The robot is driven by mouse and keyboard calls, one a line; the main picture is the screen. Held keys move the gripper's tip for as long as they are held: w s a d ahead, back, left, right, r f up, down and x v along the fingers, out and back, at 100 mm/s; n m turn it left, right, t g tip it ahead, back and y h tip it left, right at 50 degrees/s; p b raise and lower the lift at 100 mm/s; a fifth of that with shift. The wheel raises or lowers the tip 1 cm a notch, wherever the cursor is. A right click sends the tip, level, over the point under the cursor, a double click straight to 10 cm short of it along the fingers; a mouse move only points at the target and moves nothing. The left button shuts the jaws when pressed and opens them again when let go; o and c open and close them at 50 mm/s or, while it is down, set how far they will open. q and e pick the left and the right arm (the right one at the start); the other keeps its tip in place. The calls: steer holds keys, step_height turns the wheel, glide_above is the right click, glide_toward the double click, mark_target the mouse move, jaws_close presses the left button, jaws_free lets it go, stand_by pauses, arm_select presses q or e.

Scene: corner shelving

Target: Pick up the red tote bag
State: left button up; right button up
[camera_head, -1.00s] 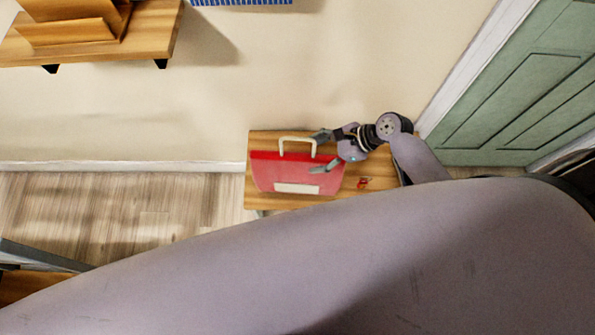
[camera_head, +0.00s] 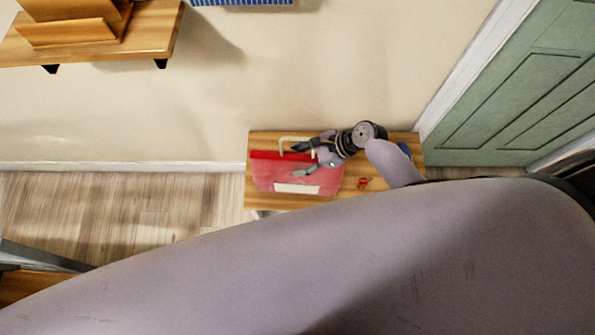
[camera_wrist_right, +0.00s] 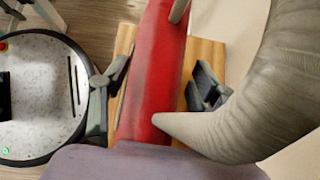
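The red tote bag (camera_head: 265,180) stands on a small wooden table (camera_head: 400,180). It has a pale handle (camera_head: 283,143) on top and a white label on its front. My right gripper (camera_head: 298,160) is over the upper part of the bag, its two fingers apart. In the right wrist view the bag's red top (camera_wrist_right: 150,70) lies between the open fingers of the gripper (camera_wrist_right: 155,92), one on each side, with gaps visible. The pale handle (camera_wrist_right: 245,110) looms large there beside the right finger. My left gripper is not in view.
A small red item (camera_head: 363,183) lies on the table right of the bag. The wall is close behind the table, and a green door (camera_head: 520,100) is at the right. A wooden shelf (camera_head: 120,45) hangs at upper left. My own arm fills the foreground.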

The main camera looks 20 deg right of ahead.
jaws_close()
stand_by(0.5)
